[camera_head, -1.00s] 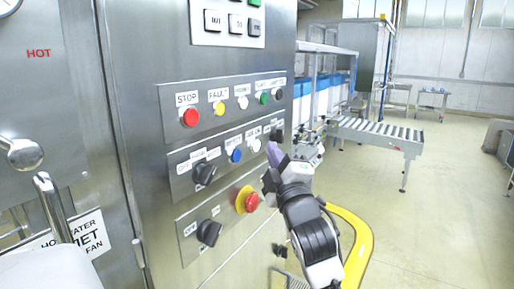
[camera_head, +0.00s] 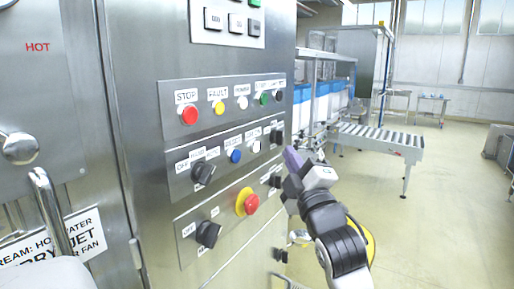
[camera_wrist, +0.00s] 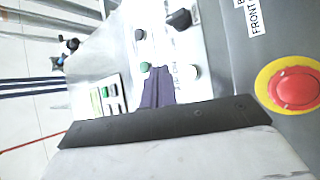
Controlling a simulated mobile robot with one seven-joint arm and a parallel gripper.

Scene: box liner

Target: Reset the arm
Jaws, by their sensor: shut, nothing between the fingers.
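My gripper (camera_head: 293,158) is in front of the right side of the control panel in the head view, with its purple fingers pointing up and toward the panel. The fingers are shut with nothing between them. In the wrist view the dark purple fingertips (camera_wrist: 158,85) show in front of a panel strip with a green button (camera_wrist: 144,67) and a white button (camera_wrist: 190,72). From these views I cannot tell whether the fingertips touch the panel.
The steel cabinet carries a red stop button (camera_head: 189,115), a black rotary knob (camera_head: 203,172) and a red emergency button on yellow (camera_head: 251,204). A roller conveyor (camera_head: 380,139) stands behind at the right. The floor at the right is open.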

